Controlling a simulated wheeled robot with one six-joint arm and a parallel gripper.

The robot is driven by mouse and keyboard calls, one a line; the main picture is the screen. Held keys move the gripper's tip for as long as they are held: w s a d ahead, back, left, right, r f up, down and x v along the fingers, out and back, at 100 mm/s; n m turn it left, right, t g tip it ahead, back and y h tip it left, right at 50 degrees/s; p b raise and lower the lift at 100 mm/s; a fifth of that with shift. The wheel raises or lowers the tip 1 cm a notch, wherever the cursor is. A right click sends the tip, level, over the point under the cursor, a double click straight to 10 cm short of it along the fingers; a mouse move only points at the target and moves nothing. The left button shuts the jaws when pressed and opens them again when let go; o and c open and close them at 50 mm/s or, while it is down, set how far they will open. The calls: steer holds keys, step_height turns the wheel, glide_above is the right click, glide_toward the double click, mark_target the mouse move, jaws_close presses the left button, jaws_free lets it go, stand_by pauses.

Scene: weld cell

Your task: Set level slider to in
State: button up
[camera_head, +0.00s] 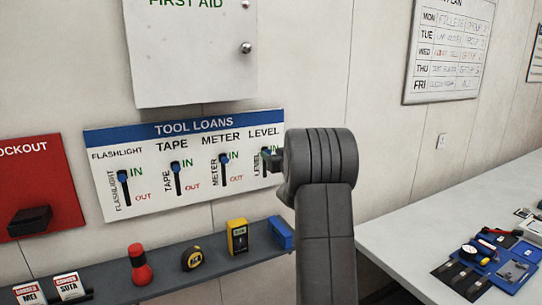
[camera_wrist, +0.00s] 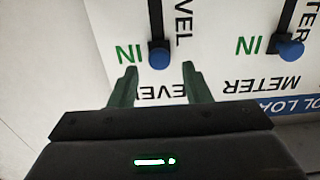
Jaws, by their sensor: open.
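The white TOOL LOANS board (camera_head: 140,205) hangs on the wall with several blue-knobbed sliders on dark tracks. The level slider's blue knob (camera_wrist: 159,57) is beside the green IN label, at the IN end of its track, in the wrist view. In the head view my gripper (camera_head: 268,162) is in front of the level column and partly hides it. In the wrist view my gripper (camera_wrist: 160,66) is open, with the knob just ahead between its two fingertips; I cannot tell if they touch it. The meter slider's knob (camera_wrist: 291,49) is also beside IN.
A first aid cabinet (camera_head: 190,60) hangs above the board. A shelf (camera_head: 185,272) below holds a red flashlight (camera_head: 140,265), a tape (camera_head: 192,257), a yellow meter (camera_head: 237,236) and a blue level (camera_head: 280,232). A workbench (camera_head: 400,225) with tools stands at right.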

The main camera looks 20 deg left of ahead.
steer(key=b+v, duration=0.3)
steer(key=v, duration=0.9)
steer(key=p+x, duration=0.4)
steer(key=x, duration=0.9)
steer(key=shift+w+a, duration=0.2)
steer(key=shift+a, duration=0.1)
steer(key=shift+f, duration=0.45)
steer(key=shift+d, duration=0.1)
